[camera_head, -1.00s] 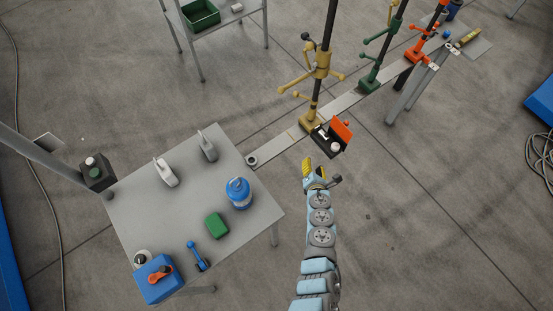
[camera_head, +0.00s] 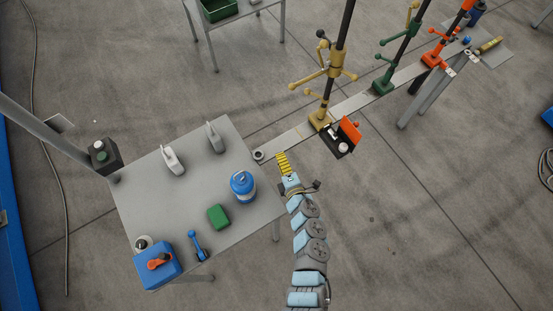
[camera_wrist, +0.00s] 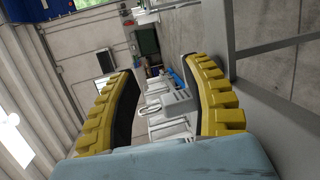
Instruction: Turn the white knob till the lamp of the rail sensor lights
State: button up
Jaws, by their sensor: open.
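A small white round knob (camera_head: 343,147) sits at a black box (camera_head: 332,139) with a raised orange flap (camera_head: 350,130), beside the foot of the yellow stand on the rail (camera_head: 292,138). I cannot tell which part is the rail sensor, and no lit lamp is distinct. My gripper (camera_head: 282,162) is left of and nearer than the box, apart from it, by the near end of the rail. The knob cannot be made out there.
A grey table (camera_head: 150,205) at left holds a blue bottle (camera_head: 242,186), a green block (camera_head: 218,216), a blue box (camera_head: 157,264) and white pieces. Yellow (camera_head: 334,72), green (camera_head: 383,84) and orange stands line the rail. Floor right of my arm is clear.

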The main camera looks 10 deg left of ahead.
jog(key=shift+s+a+r+m+y, duration=0.2)
jog(key=shift+s+a+r+y, duration=0.05)
jog(key=shift+a+r, duration=0.25)
jog(key=shift+s+a+r+m+y, duration=0.25)
jog(key=shift+a+r, duration=0.15)
jog(key=shift+r, duration=0.2)
jog(key=shift+o, duration=1.4)
jog(key=shift+w, duration=0.15)
